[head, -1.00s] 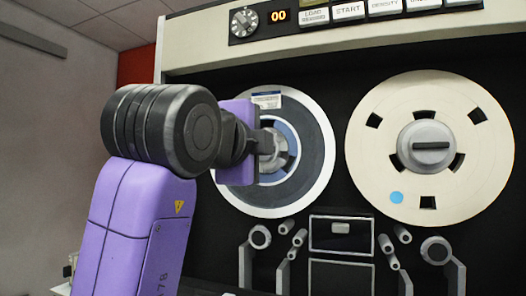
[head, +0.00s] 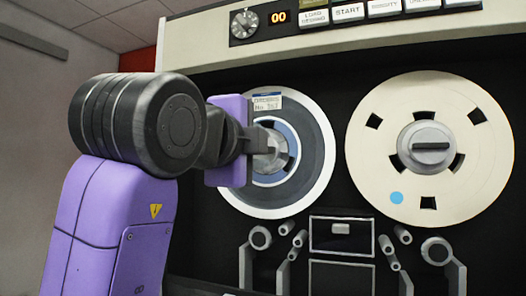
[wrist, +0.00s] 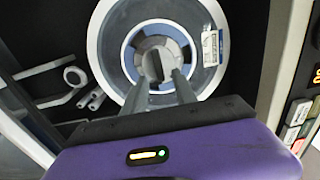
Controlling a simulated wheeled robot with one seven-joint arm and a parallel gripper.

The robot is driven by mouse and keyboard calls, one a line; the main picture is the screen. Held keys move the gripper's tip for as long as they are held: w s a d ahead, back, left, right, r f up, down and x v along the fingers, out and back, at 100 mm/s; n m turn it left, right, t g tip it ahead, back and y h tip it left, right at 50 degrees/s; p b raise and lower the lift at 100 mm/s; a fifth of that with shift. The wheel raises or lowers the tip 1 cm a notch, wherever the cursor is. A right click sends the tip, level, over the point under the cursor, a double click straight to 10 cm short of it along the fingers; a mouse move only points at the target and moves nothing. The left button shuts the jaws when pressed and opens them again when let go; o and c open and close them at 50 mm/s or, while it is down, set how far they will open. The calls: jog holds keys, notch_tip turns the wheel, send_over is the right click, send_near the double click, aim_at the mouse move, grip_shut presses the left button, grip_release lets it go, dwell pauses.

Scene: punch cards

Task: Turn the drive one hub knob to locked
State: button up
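The left reel (head: 312,178) has a dark tape pack, a pale rim and a paper label. It fills the middle of the wrist view (wrist: 103,45). Its hub knob (wrist: 153,66) shows there as a narrow dark bar, running roughly up and down the picture. My gripper (wrist: 158,80) is open, with its two grey fingers on either side of the line to the knob. They appear empty, and I cannot tell whether the tips touch the hub. In the head view my gripper (head: 271,152) is in front of the hub and hides the knob.
A cream reel (head: 365,170) with a grey hub knob (head: 431,147) is at the right; its bar lies level. A button panel (head: 347,13) with a dial (head: 243,24) runs above. Rollers and tape arms (head: 246,262) stick out below the reels.

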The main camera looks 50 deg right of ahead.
jog(key=shift+v, duration=2.65)
